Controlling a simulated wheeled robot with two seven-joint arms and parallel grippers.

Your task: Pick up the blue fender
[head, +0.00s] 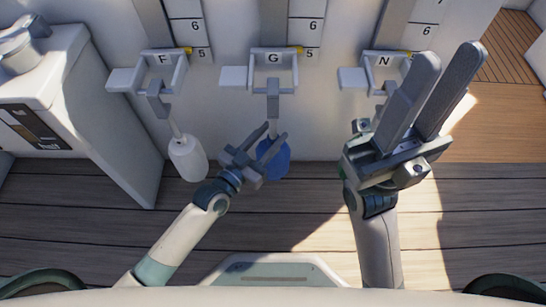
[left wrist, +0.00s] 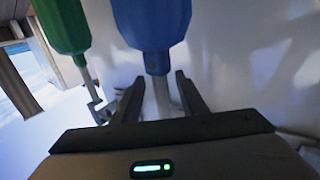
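The blue fender (head: 276,160) hangs by a pale stem from the middle holder marked G (head: 273,78), against the white wall. My left gripper (head: 272,138) is in front of its upper part and partly covers it. In the left wrist view, the blue fender (left wrist: 150,22) has its narrow neck and pale stem between the two fingers of my left gripper (left wrist: 158,88). Gaps show on both sides of the stem, so the fingers look open around it. My right gripper (head: 444,66) is open and empty, raised at the right, close to the head camera.
A white fender (head: 187,158) hangs from holder F (head: 162,72) on the left. A green fender (left wrist: 64,24) shows beside the blue one in the left wrist view. Holder N (head: 384,72) is partly behind my right gripper. A white cabinet (head: 85,110) stands at the left.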

